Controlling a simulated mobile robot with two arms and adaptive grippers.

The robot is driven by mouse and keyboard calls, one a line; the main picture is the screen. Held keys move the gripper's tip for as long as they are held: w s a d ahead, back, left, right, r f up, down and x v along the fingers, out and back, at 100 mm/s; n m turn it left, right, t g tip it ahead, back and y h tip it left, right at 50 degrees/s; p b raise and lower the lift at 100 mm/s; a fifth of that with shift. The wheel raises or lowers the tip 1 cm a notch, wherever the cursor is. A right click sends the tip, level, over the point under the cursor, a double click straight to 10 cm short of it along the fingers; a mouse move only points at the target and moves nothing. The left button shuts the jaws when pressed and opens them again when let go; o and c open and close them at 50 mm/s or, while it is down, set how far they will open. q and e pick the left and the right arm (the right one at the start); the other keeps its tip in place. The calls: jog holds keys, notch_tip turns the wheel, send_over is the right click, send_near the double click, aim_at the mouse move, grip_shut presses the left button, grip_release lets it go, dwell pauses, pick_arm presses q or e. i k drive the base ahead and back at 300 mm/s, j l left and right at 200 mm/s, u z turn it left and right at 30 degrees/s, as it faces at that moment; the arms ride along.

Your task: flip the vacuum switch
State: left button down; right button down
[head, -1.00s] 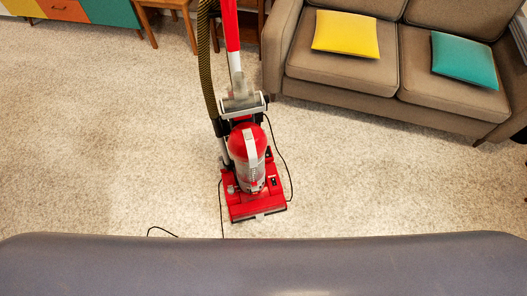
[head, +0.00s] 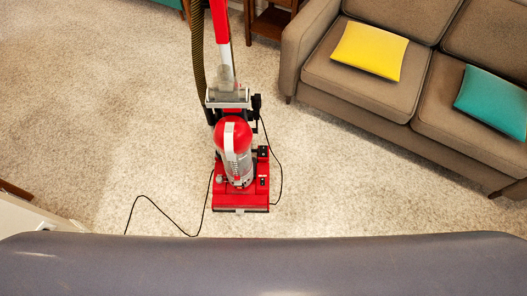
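The red upright vacuum (head: 233,137) stands on the carpet near the middle of the head view, its handle running up out of the top edge. Neither of my grippers is in view.
A black cord (head: 160,207) loops over the carpet left and right of the vacuum. A brown sofa (head: 440,125) with a yellow cushion (head: 370,50) and a teal cushion (head: 492,101) stands at right. A pale piece (head: 30,217) is at lower left. Carpet (head: 90,110) left of the vacuum is clear.

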aim_at(262, 149)
jog(key=i+l+u, duration=0.1)
jog(key=u, duration=0.25)
jog(key=i+l+u, duration=0.1)
jog(key=l+u, duration=0.4)
jog(key=u, duration=0.2)
jog(key=i+l+u, duration=0.15)
jog(key=l, duration=0.75)
jog(key=i+l+u, duration=0.15)
jog(key=l, duration=0.75)
jog(key=l+u, duration=0.1)
jog(key=l, duration=0.8)
